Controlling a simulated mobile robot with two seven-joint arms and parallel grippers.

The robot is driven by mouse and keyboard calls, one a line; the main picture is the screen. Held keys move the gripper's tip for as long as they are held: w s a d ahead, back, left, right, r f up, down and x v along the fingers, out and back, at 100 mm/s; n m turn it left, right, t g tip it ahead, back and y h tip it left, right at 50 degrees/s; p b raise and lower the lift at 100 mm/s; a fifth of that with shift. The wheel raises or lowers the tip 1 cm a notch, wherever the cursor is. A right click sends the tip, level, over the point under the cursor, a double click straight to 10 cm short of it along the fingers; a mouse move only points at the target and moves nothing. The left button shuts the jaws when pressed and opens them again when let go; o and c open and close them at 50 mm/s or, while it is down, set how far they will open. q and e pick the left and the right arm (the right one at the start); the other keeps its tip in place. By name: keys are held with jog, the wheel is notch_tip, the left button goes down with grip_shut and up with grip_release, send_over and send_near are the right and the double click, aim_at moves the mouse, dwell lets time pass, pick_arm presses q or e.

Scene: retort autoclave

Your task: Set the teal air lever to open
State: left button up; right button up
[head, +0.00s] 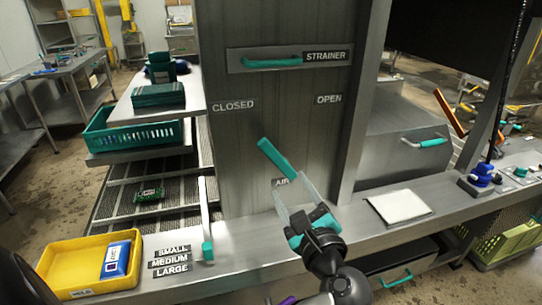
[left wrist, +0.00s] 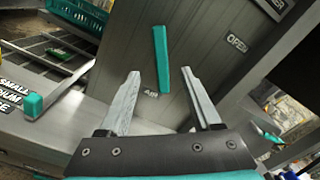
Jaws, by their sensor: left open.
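The teal air lever (head: 278,158) is on the grey metal panel above the AIR label (head: 281,182). Its upper end leans up and left, toward the CLOSED label (head: 233,105) and away from the OPEN label (head: 329,99). My left gripper (head: 292,184) is open and empty, just in front of and below the lever. In the left wrist view the lever (left wrist: 161,60) stands between the two spread fingertips (left wrist: 160,74), beyond them; I see no contact. The OPEN label (left wrist: 236,42) is at its upper right. My right gripper is not in view.
A steel ledge (head: 235,262) runs below the panel, with a yellow tray (head: 60,283) at left and a white pad (head: 399,206) at right. The teal STRAINER handle (head: 272,63) is higher up.

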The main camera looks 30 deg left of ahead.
aim_at(274, 156)
pick_arm(q)
jog(key=b+x, duration=0.1)
jog(key=x, duration=1.3)
jog(key=shift+w+a, duration=0.25)
jog(key=shift+w, duration=0.1)
jog(key=shift+f, duration=0.1)
grip_shut()
dwell(0.6)
